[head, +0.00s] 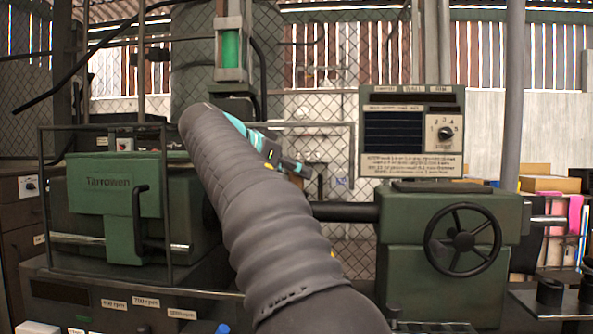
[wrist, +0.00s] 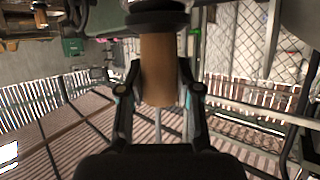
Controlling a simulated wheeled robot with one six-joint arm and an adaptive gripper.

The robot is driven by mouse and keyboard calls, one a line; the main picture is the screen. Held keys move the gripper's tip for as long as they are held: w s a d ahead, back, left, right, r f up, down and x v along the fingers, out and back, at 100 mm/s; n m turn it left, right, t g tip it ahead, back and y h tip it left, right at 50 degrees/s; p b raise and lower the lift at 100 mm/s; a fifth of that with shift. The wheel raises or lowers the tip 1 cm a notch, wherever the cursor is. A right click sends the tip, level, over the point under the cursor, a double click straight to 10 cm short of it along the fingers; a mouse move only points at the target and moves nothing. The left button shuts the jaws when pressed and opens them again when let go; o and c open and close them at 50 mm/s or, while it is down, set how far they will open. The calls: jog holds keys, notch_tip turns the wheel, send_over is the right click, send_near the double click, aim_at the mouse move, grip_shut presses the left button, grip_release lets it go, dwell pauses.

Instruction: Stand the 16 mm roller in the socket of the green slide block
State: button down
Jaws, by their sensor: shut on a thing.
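In the wrist view a tan, wood-coloured cylinder (wrist: 158,70) lies between the two dark fingers of my gripper (wrist: 160,92), which is shut on it. Its upper end in the picture meets a dark round part (wrist: 158,20); I cannot tell whether they are joined. I cannot confirm that this cylinder is the 16 mm roller. In the head view my gripper (head: 290,165) is partly hidden behind my grey arm, and the held cylinder cannot be made out. I cannot identify the green slide block or its socket in either view.
A green housing marked Tarrowen (head: 115,205) with a tubular guard stands at left. A green machine block (head: 400,235) with a dark handwheel (head: 463,240) stands at right. A dark horizontal bar (head: 343,212) meets it. A control panel (head: 412,130) stands behind.

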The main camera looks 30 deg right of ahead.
jog(key=shift+f+b, duration=2.35)
jog(key=shift+f, duration=0.45)
jog(key=shift+f+b, duration=0.4)
jog(key=c, duration=0.7)
grip_release()
jog(key=v, duration=1.2)
jog(key=shift+s, duration=0.15)
